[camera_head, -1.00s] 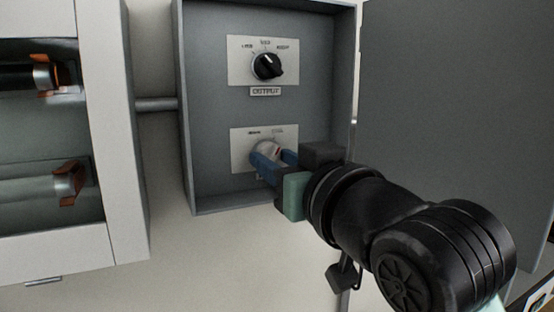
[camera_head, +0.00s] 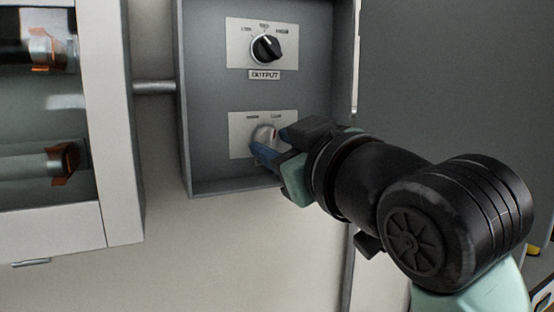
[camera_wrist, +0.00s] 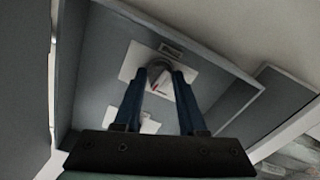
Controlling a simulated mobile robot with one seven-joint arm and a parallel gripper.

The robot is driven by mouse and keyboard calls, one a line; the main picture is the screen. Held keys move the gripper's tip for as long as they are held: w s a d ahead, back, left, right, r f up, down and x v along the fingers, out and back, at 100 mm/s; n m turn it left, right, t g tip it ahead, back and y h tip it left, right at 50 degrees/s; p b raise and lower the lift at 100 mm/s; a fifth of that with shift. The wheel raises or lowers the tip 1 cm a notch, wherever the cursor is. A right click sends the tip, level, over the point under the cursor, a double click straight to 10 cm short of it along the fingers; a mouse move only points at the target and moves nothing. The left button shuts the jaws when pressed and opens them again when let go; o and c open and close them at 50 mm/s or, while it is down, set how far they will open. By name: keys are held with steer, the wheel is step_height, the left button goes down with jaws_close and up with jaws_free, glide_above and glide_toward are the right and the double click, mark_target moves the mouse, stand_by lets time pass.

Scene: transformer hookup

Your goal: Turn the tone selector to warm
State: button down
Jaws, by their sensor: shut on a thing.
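The plate's small labels are too blurred to read, so I cannot tell which of the two knobs is the tone selector. The gripper is rolled compared with the box.
A black knob (camera_head: 266,48) on an upper plate has the label OUTPUT (camera_head: 264,75) below it. The grey box's rim (camera_head: 186,120) surrounds both plates. A glass-fronted cabinet (camera_head: 120,150) stands at left, and a grey door panel (camera_head: 450,80) at right.

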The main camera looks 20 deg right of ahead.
steer(key=n+b, duration=0.2)
steer(key=n, duration=0.2)
steer(key=shift+n+b, duration=0.3)
steer(key=shift+b, duration=0.1)
steer(key=shift+n+b, duration=0.75)
steer(key=shift+n, duration=0.75)
steer(key=shift+r, duration=0.1)
steer(key=shift+c, duration=2.4)
jaws_free()
